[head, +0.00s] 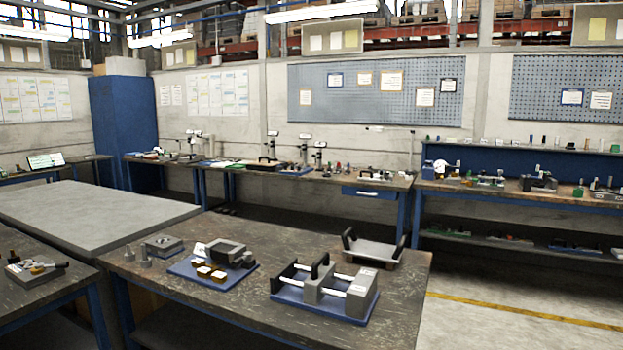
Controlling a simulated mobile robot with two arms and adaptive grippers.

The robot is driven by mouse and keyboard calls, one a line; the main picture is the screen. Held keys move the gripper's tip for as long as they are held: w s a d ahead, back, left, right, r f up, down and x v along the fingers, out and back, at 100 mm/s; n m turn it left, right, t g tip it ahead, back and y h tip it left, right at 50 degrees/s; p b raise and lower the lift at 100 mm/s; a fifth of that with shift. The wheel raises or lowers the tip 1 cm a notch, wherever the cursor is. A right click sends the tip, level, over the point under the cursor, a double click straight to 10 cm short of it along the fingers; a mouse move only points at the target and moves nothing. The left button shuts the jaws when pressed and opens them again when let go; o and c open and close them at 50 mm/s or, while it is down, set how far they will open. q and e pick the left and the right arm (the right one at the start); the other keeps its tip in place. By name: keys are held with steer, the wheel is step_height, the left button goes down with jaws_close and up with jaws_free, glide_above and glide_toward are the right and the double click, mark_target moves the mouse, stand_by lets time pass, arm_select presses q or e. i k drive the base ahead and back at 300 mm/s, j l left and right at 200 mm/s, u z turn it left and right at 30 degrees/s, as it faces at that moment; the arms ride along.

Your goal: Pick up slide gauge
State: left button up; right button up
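What looks like the slide gauge (330,287) stands on the near workbench, right of the picture's middle. It has a blue base plate (318,305), two pale rails, grey blocks and dark upright handles. A white label shows on its right end block. Nothing is touching it. Neither of my grippers is in view.
On the same wooden bench (215,303), a blue-based fixture (215,265) stands left of the gauge and a grey tray with dark handles (373,247) behind it. A bare grey table (90,213) lies at left. Open floor (510,310) lies at right.

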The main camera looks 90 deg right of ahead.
mark_target(374, 177)
steer(key=z, duration=3.2)
steer(key=i+l+z, duration=0.65)
steer(key=z, duration=0.15)
steer(key=i+l+z, duration=0.25)
steer(key=i+z, duration=0.15)
steer(key=i+u, duration=0.1)
steer(key=i, duration=0.3)
steer(key=i+l+u, duration=0.15)
steer(key=i, duration=0.3)
steer(key=i+l+u, duration=0.1)
steer(key=i, duration=0.3)
steer(key=i+u, duration=0.35)
steer(key=i, duration=1.35)
steer(key=i+u, duration=0.2)
steer(key=i, duration=0.2)
steer(key=i+l+u, duration=0.2)
steer(key=i, duration=0.25)
steer(key=i+u, duration=0.2)
steer(key=i, duration=0.2)
steer(key=i+l+u, duration=0.25)
steer(key=i, duration=0.15)
steer(key=i+j+u, duration=0.25)
steer(key=u, duration=0.2)
steer(key=i+u, duration=0.45)
steer(key=i+j+u, duration=0.1)
steer(key=i+u, duration=0.2)
steer(key=u, duration=0.2)
steer(key=i+l+u, duration=0.15)
steer(key=i+u, duration=0.15)
steer(key=u, duration=0.15)
